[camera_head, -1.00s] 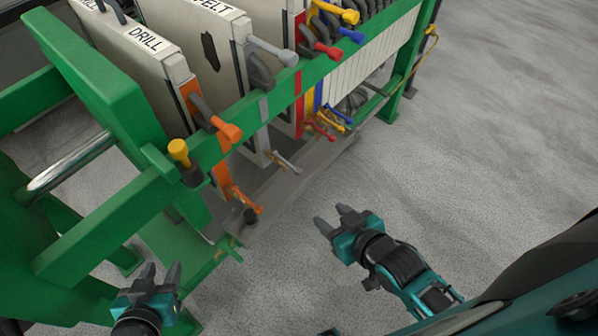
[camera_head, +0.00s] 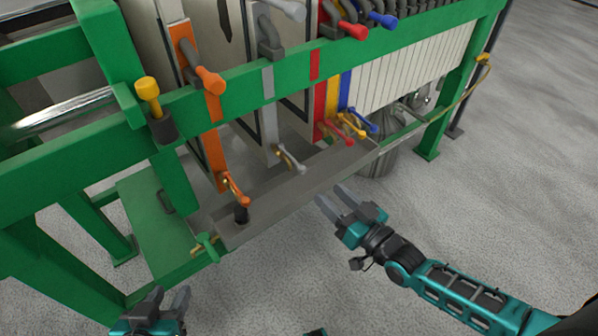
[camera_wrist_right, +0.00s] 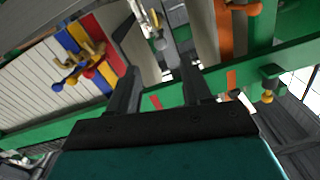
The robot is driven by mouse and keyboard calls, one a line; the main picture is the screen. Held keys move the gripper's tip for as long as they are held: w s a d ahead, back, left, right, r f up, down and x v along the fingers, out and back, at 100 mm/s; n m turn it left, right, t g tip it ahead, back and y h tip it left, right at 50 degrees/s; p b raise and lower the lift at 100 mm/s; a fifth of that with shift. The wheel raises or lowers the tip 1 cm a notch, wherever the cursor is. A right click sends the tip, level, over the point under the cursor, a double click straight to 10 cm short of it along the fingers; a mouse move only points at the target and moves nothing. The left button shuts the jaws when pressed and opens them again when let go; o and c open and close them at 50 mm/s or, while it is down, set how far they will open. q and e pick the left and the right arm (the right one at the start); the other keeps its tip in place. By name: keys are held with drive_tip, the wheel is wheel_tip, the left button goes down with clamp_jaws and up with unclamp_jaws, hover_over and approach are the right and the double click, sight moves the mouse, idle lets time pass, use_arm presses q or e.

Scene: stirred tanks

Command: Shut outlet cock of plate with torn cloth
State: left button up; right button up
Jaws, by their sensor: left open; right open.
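The plate with torn cloth (camera_head: 226,18) shows a dark jagged tear in the head view, and its front edge has a grey strip. Its grey outlet cock (camera_head: 290,158) sticks out low on that edge, above the grey drip tray (camera_head: 305,186). A grey cock (camera_wrist_right: 158,38) also shows past the fingertips in the right wrist view. My right gripper (camera_head: 334,198) is open and empty, below and right of the grey cock and apart from it. My left gripper (camera_head: 168,298) is open and empty at the bottom left.
An orange cock (camera_head: 234,188) is to the left; red (camera_head: 340,132), yellow and blue cocks crowd to the right. The green rail (camera_head: 240,90) runs above the cocks. A small green valve (camera_head: 207,248) sits by the tray's left end. The floor in front is clear.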

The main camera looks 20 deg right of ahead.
sight(305, 172)
drive_tip(key=b+x, duration=0.2)
drive_tip(key=x, duration=0.8)
drive_tip(key=shift+w+a+b, duration=0.15)
drive_tip(key=shift+w+b, duration=0.2)
drive_tip(key=shift+w, duration=0.05)
drive_tip(key=shift+w+a, duration=0.25)
drive_tip(key=shift+w, duration=0.4)
drive_tip(key=c, duration=0.3)
clamp_jaws()
